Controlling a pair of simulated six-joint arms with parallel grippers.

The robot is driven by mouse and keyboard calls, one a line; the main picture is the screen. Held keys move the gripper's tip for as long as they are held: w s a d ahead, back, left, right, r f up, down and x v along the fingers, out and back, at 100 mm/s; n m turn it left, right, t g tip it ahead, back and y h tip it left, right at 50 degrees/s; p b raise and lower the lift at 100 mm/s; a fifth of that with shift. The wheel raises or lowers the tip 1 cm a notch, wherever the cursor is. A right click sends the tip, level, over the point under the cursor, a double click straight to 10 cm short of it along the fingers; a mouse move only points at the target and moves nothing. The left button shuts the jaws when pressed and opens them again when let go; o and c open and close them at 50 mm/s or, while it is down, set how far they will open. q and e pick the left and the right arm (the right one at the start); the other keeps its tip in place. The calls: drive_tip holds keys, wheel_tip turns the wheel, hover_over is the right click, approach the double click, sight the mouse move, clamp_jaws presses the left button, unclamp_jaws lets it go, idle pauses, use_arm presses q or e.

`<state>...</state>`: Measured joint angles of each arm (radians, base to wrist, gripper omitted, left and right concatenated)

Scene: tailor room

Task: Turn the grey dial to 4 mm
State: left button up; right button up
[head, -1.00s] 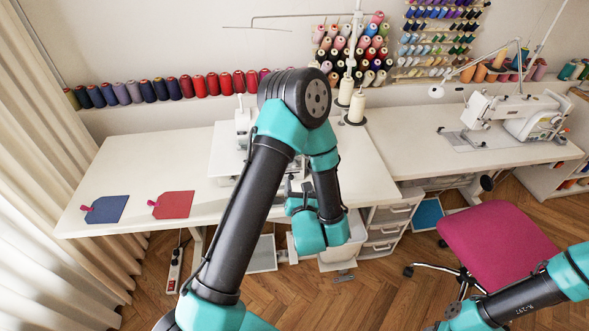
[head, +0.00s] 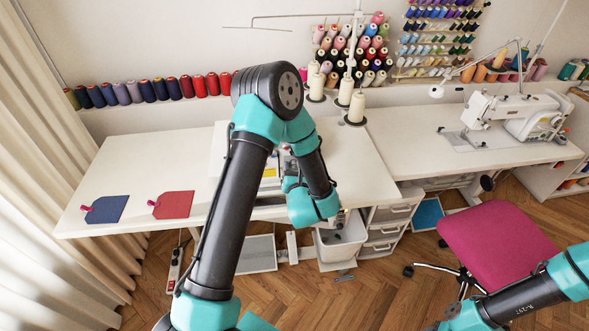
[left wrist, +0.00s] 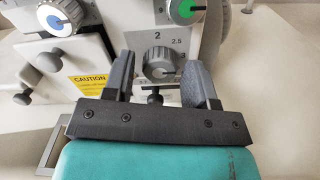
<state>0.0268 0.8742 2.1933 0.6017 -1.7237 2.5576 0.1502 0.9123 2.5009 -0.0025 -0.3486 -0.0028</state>
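The grey dial (left wrist: 159,64) shows in the left wrist view on the white front of the sewing machine, with the marks 2 above it and 2.5 at its upper right. Its exact setting is too small to read. My left gripper (left wrist: 160,72) is open, with one dark finger on each side of the dial. Gaps show between the fingers and the dial, and I cannot tell that either touches it. In the head view my left arm hides most of the machine and the dial. My right arm shows at the lower right, its gripper out of the picture.
A blue-centred knob (left wrist: 50,17) and a green-centred knob (left wrist: 185,9) are close to the grey dial. A yellow caution label (left wrist: 88,82) is left of the gripper. Thread cones (head: 357,106) stand behind the machine. Fabric tags (head: 174,205) lie on the table's left.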

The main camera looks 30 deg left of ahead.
use_arm(q)
drive_tip(key=c, duration=0.8)
drive_tip(key=shift+o, duration=0.2)
drive_tip(key=shift+m, duration=0.5)
drive_tip(key=m, duration=0.3)
drive_tip(key=shift+m, duration=0.3)
drive_tip(key=m, duration=0.4)
drive_tip(key=shift+m, duration=0.3)
drive_tip(key=m, duration=0.4)
drive_tip(key=shift+m, duration=0.3)
drive_tip(key=shift+f+m, duration=0.1)
drive_tip(key=shift+m, duration=1.9)
